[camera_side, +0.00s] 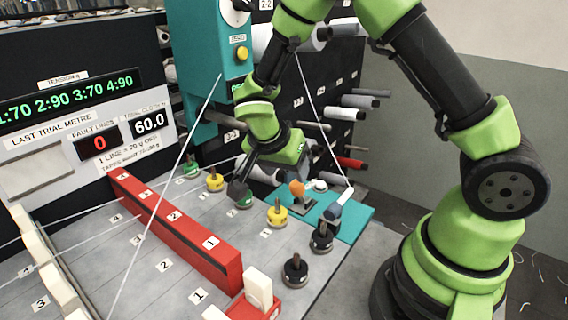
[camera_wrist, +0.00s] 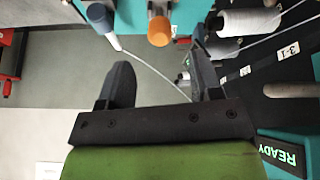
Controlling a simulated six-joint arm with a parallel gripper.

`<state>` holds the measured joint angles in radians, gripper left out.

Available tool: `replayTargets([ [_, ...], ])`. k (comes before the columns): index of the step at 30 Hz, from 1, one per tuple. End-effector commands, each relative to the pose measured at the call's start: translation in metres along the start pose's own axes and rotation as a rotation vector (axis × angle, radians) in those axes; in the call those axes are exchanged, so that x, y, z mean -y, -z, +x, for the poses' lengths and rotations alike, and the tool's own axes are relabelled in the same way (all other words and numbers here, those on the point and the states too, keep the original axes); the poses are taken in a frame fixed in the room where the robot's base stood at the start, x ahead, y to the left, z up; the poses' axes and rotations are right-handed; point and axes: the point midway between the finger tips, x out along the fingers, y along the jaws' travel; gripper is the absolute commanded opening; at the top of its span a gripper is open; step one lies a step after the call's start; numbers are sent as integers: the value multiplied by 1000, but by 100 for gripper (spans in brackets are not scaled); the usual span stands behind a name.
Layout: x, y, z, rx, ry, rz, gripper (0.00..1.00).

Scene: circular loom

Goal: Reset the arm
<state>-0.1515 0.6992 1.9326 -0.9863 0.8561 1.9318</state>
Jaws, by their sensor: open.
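A thin pale thread passes across the gap between the fingers in that view. Whether the fingertips touch the knob cannot be told.
A red numbered bar (camera_side: 175,228) crosses the grey table (camera_side: 200,212). Yellow (camera_side: 277,215) and black (camera_side: 295,270) knobs stand right of it. An orange knob (camera_side: 297,188) and a blue-tipped white piece (camera_side: 340,203) are at the teal plate (camera_side: 352,222). Taut threads run nearby.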

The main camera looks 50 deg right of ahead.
Motion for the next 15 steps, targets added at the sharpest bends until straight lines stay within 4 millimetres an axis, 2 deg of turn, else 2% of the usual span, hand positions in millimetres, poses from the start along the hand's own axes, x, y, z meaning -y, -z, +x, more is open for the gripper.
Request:
replayTargets([
  [4,0,0,-14,1,2,1,59],
  [15,0,0,-16,3,1,-2,59],
])
